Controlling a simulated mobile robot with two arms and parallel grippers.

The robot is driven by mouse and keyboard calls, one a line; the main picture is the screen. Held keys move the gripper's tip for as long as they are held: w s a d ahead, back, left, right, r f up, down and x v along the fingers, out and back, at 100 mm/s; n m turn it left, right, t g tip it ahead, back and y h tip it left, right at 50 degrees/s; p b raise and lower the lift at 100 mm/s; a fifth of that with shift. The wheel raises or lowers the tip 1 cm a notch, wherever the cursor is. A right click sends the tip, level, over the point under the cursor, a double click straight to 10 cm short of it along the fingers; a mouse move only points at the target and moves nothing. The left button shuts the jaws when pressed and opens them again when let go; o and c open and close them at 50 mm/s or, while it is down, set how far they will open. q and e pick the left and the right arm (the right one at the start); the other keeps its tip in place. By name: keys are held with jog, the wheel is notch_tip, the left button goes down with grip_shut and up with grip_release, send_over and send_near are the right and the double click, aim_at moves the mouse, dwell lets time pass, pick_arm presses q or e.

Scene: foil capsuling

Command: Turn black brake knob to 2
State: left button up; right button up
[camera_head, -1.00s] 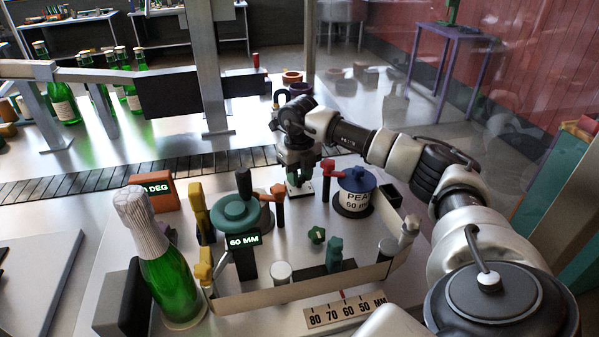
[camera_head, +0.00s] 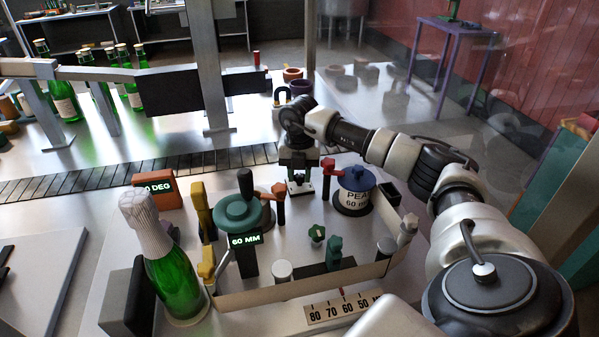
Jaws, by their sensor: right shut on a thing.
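My right gripper (camera_head: 300,187) is low over the middle back of the pale station plate, just in front of the conveyor. Its fingers point down and are shut on a small dark thing, which I take to be the black brake knob. The fingers hide most of the knob, and I cannot read a number or mark by it. My left gripper is not in view.
A teal wheel with a black handle (camera_head: 237,211), a "60 MM" display (camera_head: 244,240) and a blue-topped pot (camera_head: 357,184) stand close by. A foil-topped green bottle (camera_head: 174,280) stands at front left. A low cream wall (camera_head: 300,286) edges the front.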

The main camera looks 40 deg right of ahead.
aim_at(300, 176)
jog(key=shift+d+r, duration=0.1)
dwell(0.3)
jog(key=o, duration=0.9)
notch_tip(300, 176, up, 11)
jog(key=shift+f+b, duration=0.15)
jog(key=shift+b, duration=0.7)
jog(key=shift+f, duration=0.1)
